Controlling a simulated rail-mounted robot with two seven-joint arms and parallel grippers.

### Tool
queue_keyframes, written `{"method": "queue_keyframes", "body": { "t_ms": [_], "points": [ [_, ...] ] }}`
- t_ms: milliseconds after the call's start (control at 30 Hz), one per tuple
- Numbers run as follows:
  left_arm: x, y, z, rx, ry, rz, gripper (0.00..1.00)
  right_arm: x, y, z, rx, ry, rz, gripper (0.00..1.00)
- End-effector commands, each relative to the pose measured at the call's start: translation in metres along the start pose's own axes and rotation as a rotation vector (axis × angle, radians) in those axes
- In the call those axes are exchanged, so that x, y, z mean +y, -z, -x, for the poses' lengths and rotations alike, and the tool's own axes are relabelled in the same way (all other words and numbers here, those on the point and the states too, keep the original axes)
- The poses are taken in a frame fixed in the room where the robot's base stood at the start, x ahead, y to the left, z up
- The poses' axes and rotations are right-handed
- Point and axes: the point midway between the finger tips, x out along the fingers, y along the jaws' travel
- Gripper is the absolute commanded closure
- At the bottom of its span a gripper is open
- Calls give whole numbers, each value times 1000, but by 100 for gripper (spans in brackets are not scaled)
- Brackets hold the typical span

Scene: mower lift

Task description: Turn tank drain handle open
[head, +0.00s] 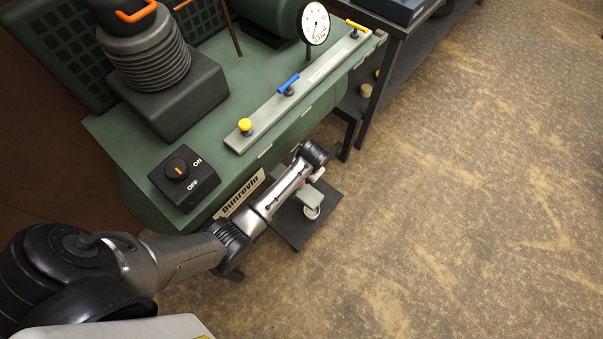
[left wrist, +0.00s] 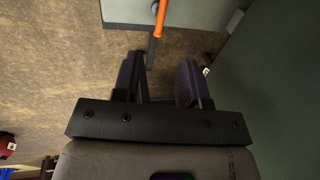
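An orange handle (left wrist: 161,17) shows at the top of the left wrist view, joined to a thin dark stem. It looks like the drain handle, but its valve body is not clear. My left gripper (left wrist: 158,75) is open, with its two dark fingers apart and nothing held between them. The orange handle lies beyond the fingertips, roughly in line with the gap, and appears apart from them. In the head view my left arm reaches along the front of the green tank unit (head: 130,140); the drain handle cannot be made out there. My right gripper is in neither view.
An ON/OFF switch box (head: 184,178), a blue-handled valve (head: 288,84), yellow-handled valves (head: 245,125) and a gauge (head: 314,23) sit on the unit's top. A dark bench (head: 384,60) stands behind. Open floor (head: 460,200) lies to the right.

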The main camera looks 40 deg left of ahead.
Motion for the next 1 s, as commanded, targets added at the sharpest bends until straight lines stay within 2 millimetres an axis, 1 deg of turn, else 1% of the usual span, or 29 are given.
{"method": "queue_keyframes", "body": {
  "t_ms": [33, 167, 400, 600, 800, 1000],
  "points": [
    [0, -2, -7, -10, 5, -1, 61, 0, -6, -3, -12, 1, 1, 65],
    [-1, -2, -22, -11, 14, -1, 61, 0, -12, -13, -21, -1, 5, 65],
    [-1, -2, -68, -10, 13, -1, 61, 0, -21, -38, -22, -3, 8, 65],
    [-2, -2, -102, -9, 13, 0, 61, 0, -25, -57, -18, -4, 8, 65],
    [-3, -3, -126, -9, 12, 0, 61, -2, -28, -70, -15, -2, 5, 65],
    [-3, -2, -137, -7, 12, 0, 61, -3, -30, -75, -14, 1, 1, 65]
  ]
}}
